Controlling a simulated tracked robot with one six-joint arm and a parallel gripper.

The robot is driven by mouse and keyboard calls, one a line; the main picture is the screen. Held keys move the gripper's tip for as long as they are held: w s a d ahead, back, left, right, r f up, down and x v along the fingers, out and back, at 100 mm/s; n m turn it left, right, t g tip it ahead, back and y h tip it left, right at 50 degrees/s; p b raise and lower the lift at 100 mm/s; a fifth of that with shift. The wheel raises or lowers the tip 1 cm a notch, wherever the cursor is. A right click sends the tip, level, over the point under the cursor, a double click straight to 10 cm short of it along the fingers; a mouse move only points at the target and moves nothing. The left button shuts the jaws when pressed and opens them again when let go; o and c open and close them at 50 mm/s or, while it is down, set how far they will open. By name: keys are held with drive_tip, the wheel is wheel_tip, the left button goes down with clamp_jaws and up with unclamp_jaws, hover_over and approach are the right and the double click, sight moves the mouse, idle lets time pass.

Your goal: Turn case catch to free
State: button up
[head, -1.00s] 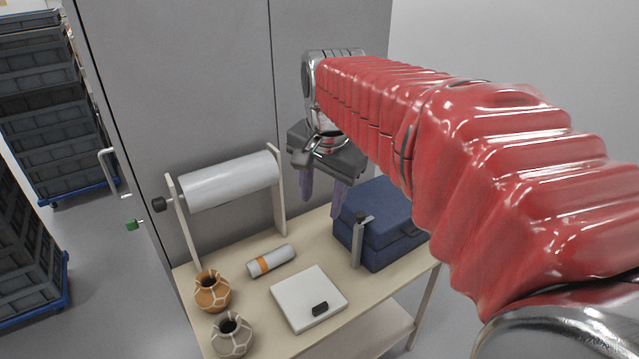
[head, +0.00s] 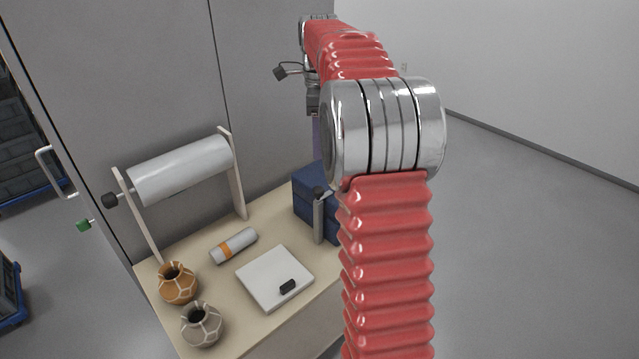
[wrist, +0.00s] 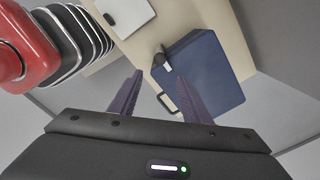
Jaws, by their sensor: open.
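The blue case (head: 306,190) sits at the right end of the bench, partly hidden by my arm in the head view. My gripper (wrist: 162,75) is open and empty, above and off the case's handle side. The head view mostly hides it behind my arm.
A white board (head: 262,272) with a small black block (head: 287,287), a banded roll (head: 233,246) and two pots (head: 178,284) (head: 202,325) lie left of the case. A large white roll (head: 180,170) stands at the back by the grey cabinet. Open floor is at right.

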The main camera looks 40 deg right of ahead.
sight(319, 188)
drive_tip(key=shift+f, duration=0.15)
wheel_tip(319, 188, down, 14)
drive_tip(key=shift+r, duration=0.2)
idle(0.7)
drive_tip(key=shift+d, duration=0.15)
drive_tip(key=c, duration=1)
